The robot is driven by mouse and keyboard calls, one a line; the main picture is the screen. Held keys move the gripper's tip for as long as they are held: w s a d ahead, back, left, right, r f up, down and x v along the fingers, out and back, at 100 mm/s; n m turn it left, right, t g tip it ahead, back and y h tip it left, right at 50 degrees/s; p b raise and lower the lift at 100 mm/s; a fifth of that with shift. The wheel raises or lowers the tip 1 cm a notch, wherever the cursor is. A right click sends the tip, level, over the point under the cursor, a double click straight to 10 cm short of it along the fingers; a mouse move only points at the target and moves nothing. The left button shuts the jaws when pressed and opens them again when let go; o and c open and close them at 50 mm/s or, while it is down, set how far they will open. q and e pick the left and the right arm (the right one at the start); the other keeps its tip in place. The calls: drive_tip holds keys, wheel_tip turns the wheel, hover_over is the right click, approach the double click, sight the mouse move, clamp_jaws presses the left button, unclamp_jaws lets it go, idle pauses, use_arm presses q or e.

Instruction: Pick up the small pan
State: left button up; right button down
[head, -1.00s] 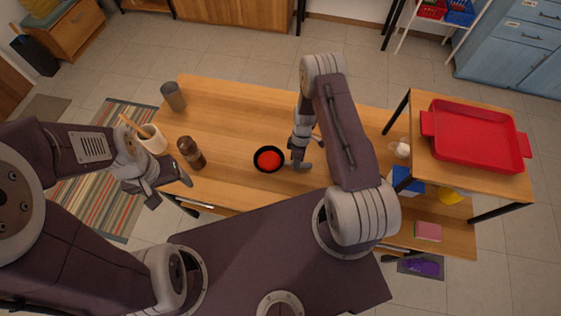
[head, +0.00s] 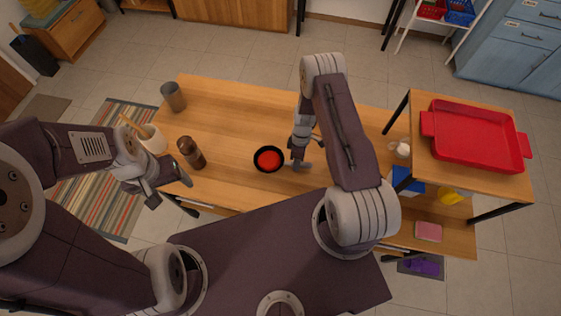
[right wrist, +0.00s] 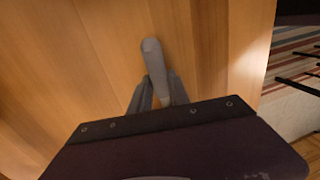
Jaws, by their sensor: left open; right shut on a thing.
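The small pan (head: 268,159) is round and black with a red inside, near the middle of the wooden table. My right gripper (head: 299,162) is just right of the pan, shut on its grey handle. In the right wrist view, the grey handle (right wrist: 153,62) sticks out between the fingers of my right gripper (right wrist: 158,92), its rounded end pointing up the picture. The pan's bowl is hidden in that view. I cannot tell whether the pan touches the table. My left gripper (head: 171,189) is open and empty by the table's near left edge.
A brown shaker (head: 191,153), a white pot with wooden utensils (head: 153,141) and a grey canister (head: 173,97) stand at the table's left. A red tray (head: 475,135) sits on the raised shelf at right. The table (head: 232,110) behind the pan is clear.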

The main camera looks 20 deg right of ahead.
drive_tip(key=shift+r, duration=0.1)
drive_tip(key=shift+w+r, duration=0.1)
drive_tip(key=shift+r, duration=0.15)
drive_tip(key=r, duration=0.2)
drive_tip(key=s+r+b, duration=0.1)
drive_tip(key=r, duration=0.1)
drive_tip(key=shift+s+d, duration=0.1)
drive_tip(key=shift+s, duration=0.05)
drive_tip(key=s+d+r+b, duration=0.1)
drive_tip(key=s+r+b, duration=0.1)
drive_tip(key=s+r, duration=0.4)
drive_tip(key=s, duration=0.4)
drive_tip(key=shift+s+d+r+b, duration=0.2)
drive_tip(key=shift+s+d+b, duration=0.05)
drive_tip(key=shift+b, duration=0.1)
